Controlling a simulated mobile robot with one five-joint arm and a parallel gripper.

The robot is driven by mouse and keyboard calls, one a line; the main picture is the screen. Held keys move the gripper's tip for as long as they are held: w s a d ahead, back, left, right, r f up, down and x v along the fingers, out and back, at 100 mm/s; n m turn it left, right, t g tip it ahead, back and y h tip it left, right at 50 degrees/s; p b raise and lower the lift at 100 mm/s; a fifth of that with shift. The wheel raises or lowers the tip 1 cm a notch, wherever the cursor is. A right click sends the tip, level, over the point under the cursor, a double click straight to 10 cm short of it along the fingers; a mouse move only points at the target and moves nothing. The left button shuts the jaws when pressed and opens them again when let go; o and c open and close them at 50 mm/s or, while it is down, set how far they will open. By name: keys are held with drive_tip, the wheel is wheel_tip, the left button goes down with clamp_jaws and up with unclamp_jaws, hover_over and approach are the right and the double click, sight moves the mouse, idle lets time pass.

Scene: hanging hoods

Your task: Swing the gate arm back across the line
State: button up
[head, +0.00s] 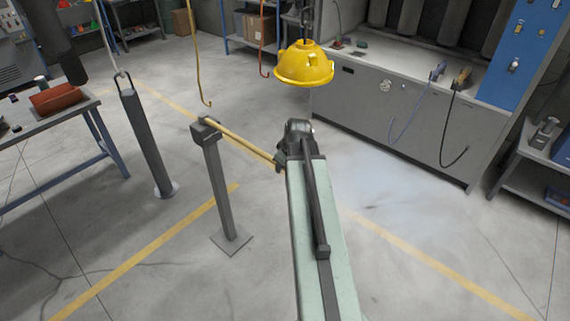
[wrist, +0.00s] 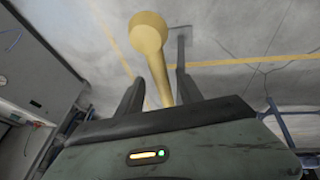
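The gate arm (head: 245,146) is a thin yellow bar. It runs from the head of a grey post (head: 216,185) toward my gripper (head: 280,160). In the wrist view the gate arm (wrist: 158,75) has a round knob at its near end and passes between the two dark fingers of my gripper (wrist: 163,82). The fingers look apart, with a gap on each side of the bar. Contact cannot be made out. In the head view my wrist hides the knob end. A yellow line (head: 150,250) is painted on the floor.
A yellow hood (head: 304,66) hangs from a chain just beyond my wrist. Hooks on yellow (head: 198,60) and red cords hang behind. A dark hanging cylinder (head: 147,140) is left of the post, near a workbench (head: 60,122). Grey cabinets (head: 400,115) stand right. Floor around the post is clear.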

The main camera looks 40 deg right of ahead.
drive_tip(key=shift+s, duration=0.1)
drive_tip(key=shift+r, duration=0.25)
drive_tip(key=p+v, duration=0.7)
drive_tip(key=shift+s+a, duration=0.1)
drive_tip(key=a+f+m+g+b, duration=0.1)
drive_tip(key=a+f+b, duration=0.3)
drive_tip(key=a, duration=1.3)
drive_tip(key=a+f+m+g+y+b, duration=0.1)
drive_tip(key=a+f+g+b, duration=0.2)
drive_tip(key=a, duration=1.4)
wheel_tip(320, 180, down, 4)
drive_tip(key=shift+a+r+m+g+b, duration=0.1)
drive_tip(key=shift+a+m+g+b, duration=0.25)
drive_tip(key=shift+b, duration=0.55)
drive_tip(key=shift+d, duration=0.2)
